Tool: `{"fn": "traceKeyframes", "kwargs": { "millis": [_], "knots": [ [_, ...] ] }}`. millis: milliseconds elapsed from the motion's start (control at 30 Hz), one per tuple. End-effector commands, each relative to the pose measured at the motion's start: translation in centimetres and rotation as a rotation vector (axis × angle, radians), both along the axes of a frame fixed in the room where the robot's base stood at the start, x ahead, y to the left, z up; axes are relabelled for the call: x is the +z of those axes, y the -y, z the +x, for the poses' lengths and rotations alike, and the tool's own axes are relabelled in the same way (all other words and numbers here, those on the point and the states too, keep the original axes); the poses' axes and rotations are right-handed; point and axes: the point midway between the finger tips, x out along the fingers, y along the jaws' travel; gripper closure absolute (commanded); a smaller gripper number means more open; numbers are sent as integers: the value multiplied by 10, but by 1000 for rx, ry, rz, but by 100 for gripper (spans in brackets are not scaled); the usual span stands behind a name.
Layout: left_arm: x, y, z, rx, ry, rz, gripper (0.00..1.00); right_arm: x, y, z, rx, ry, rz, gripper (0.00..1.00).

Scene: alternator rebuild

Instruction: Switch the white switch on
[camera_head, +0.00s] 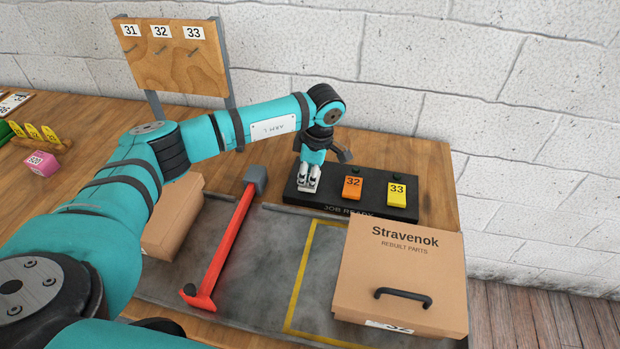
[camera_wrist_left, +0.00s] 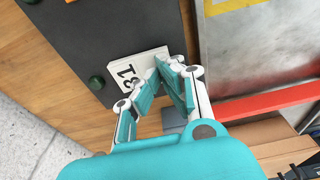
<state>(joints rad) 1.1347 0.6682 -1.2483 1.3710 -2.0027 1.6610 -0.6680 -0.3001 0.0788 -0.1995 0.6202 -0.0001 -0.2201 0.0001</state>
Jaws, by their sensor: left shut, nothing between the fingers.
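A black switch panel (camera_head: 375,192) marked "JOB READY" lies at the back right of the bench. The white switch (camera_wrist_left: 138,67), numbered 31, shows in the left wrist view at one end of the panel. In the head view my gripper mostly hides it. My left gripper (camera_head: 310,181) points down over that end, shut and empty. In the left wrist view its fingertips (camera_wrist_left: 167,64) are right over the white switch's edge; I cannot tell whether they touch. Which way the switch is tipped is unclear. My right gripper is not in view.
The orange switch 32 (camera_head: 352,188) and yellow switch 33 (camera_head: 396,194) are to the right. A Stravenok box (camera_head: 400,270) stands in front of the panel. A red-handled tool (camera_head: 222,245) and a smaller box (camera_head: 172,220) lie left. A hook board (camera_head: 170,65) stands behind.

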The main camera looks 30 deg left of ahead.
Motion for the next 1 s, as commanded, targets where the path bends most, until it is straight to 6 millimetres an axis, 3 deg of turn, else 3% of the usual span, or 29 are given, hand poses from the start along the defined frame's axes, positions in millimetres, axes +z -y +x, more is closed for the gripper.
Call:
{"fn": "traceKeyframes", "kwargs": {
  "millis": [267,1000],
  "knots": [
    [1,0,0,0,0,0,100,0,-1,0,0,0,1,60],
    [59,0,0,0,1,0,100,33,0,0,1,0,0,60]
  ]
}}
